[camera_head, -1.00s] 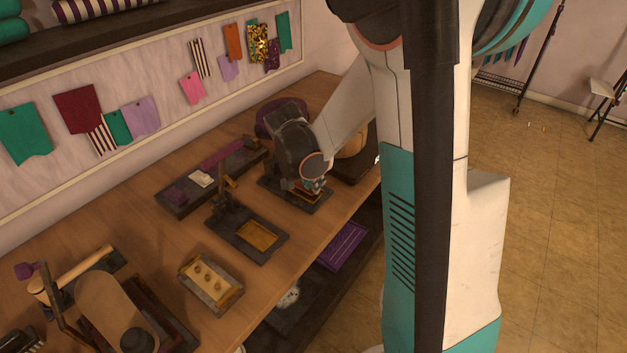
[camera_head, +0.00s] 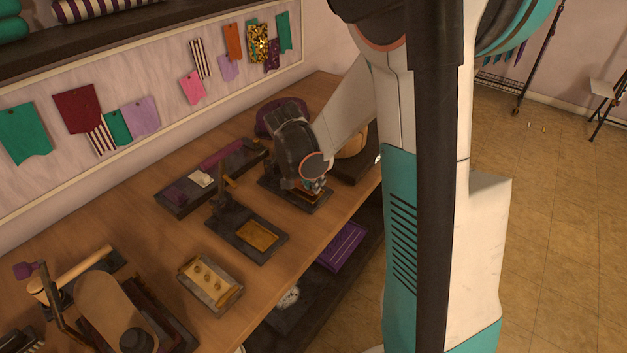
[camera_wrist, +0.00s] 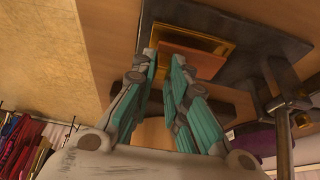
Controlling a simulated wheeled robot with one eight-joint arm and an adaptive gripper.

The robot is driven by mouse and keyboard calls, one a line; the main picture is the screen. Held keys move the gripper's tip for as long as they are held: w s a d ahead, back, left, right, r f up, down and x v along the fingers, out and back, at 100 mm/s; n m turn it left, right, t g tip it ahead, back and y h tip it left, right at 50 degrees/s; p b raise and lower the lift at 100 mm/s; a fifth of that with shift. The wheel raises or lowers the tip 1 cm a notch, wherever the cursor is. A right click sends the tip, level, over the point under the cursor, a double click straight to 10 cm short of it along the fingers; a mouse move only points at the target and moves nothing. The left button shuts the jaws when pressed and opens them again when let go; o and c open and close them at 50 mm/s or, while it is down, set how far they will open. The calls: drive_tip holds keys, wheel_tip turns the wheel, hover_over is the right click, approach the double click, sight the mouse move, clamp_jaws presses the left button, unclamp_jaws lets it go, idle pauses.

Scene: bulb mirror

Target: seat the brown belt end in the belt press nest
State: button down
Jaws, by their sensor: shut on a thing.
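My gripper (camera_head: 316,187) is over a dark press base (camera_head: 322,203) near the table's front edge. In the wrist view its teal fingers (camera_wrist: 166,62) are closed in on the brown belt end (camera_wrist: 195,64), a flat orange-brown piece. The belt end lies at a brass-rimmed nest (camera_wrist: 222,36) on the dark base, overlapping the nest's opening. In the head view the belt end (camera_head: 305,196) shows only as a small brown patch below my gripper. My wrist hides much of the press, and I cannot tell whether the belt end is fully down in the nest.
A similar press with an empty-looking brass nest (camera_head: 257,236) stands to the left. A dark tray with purple pieces (camera_head: 212,178) lies behind. A dark stand with a tan round thing (camera_head: 352,146) is to the right.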

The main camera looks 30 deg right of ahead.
drive_tip(key=shift+f+b, duration=0.6)
drive_tip(key=shift+f, duration=0.1)
drive_tip(key=c, duration=1.5)
unclamp_jaws()
drive_tip(key=v, duration=1.2)
drive_tip(key=s+a+r+n+t+y, duration=0.1)
drive_tip(key=s+a+n+t, duration=0.1)
drive_tip(key=s+a+n, duration=0.2)
drive_tip(key=s+a+r+n+t+y, duration=0.1)
drive_tip(key=s+a+n, duration=0.3)
drive_tip(key=s, duration=0.3)
drive_tip(key=s+a+r+n+t+y, duration=0.2)
drive_tip(key=s+a+n, duration=0.3)
drive_tip(key=shift+s+n+t, duration=0.2)
drive_tip(key=shift+n+t, duration=0.1)
drive_tip(key=shift+n, duration=0.1)
